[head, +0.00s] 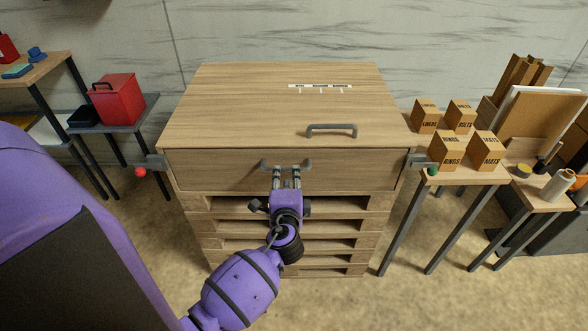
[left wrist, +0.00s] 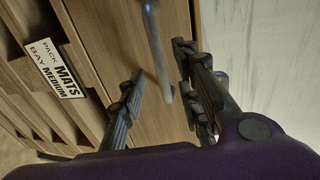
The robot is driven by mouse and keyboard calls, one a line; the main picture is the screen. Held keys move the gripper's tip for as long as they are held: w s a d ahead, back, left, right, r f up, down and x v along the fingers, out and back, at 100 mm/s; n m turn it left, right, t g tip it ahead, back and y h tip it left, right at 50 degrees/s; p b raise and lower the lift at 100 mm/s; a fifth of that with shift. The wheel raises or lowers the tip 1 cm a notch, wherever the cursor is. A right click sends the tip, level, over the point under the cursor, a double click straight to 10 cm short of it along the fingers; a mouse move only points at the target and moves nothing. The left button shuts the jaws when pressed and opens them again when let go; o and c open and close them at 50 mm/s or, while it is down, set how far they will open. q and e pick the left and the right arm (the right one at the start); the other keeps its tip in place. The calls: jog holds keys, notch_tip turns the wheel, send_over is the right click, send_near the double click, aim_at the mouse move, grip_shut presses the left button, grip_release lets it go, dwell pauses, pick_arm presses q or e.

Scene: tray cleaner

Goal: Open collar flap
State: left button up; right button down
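The collar flap (head: 355,172) is the wide wooden front panel below the top of a wooden crate, and it looks closed. A grey bar handle (head: 308,164) is fixed to it. My left gripper (head: 287,172) is in front of the flap at this handle, with its fingers pointing at the panel. In the left wrist view the fingers of the gripper (left wrist: 160,65) are apart, and the handle bar (left wrist: 157,55) runs between them, with gaps showing on both sides. Contact is not clear. My right gripper is in neither view.
The crate's wooden top (head: 250,110) has a second grey handle (head: 332,129). Latches stand at both sides, near a red ball (head: 140,172) and a green ball (head: 432,171). Slatted pallets lie below. Side tables hold a red box (head: 115,100) and labelled cartons (head: 487,150).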

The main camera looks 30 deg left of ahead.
aim_at(288, 170)
pick_arm(q)
jog(key=x, duration=0.5)
jog(key=shift+w, duration=0.3)
grip_shut()
